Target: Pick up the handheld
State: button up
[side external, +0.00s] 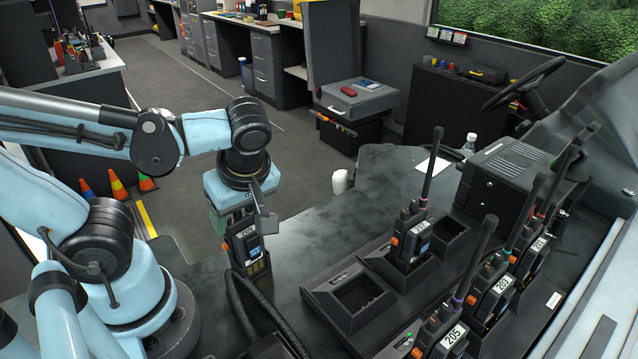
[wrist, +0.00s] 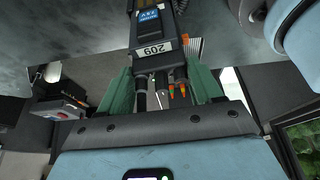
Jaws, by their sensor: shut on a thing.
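A black handheld radio with a "209" label (side external: 248,244) is upright below my gripper (side external: 230,215) in the side view, near the table's left edge. My gripper is shut on its top end.
An empty charger slot (side external: 362,302) is to the right on the dark table (side external: 300,225). Another radio (side external: 412,238) with a tall antenna stands in a charger behind it. Several more radios (side external: 492,290) stand along the right. A coiled black cable (side external: 262,315) lies at the front.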

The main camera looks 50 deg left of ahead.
jog(key=shift+r, duration=0.1)
jog(key=shift+r, duration=1.95)
jog(key=shift+s+d+r, duration=2.05)
jog(key=shift+d+r, duration=1.25)
jog(key=shift+d, duration=2.1)
jog(key=w+a+f+m+t+h, duration=0.1)
jog(key=w+a+m, duration=0.3)
jog(key=w+m, duration=0.5)
jog(key=w+a+f+m+t+h, duration=0.2)
jog(key=w+a+m+t+h, duration=0.1)
jog(key=w+m, duration=0.6)
jog(key=shift+w+a+f+t+h, duration=0.15)
jog(key=shift+a+f+t+h, duration=0.2)
jog(key=shift+a, duration=0.5)
jog(key=shift+d+r, duration=0.1)
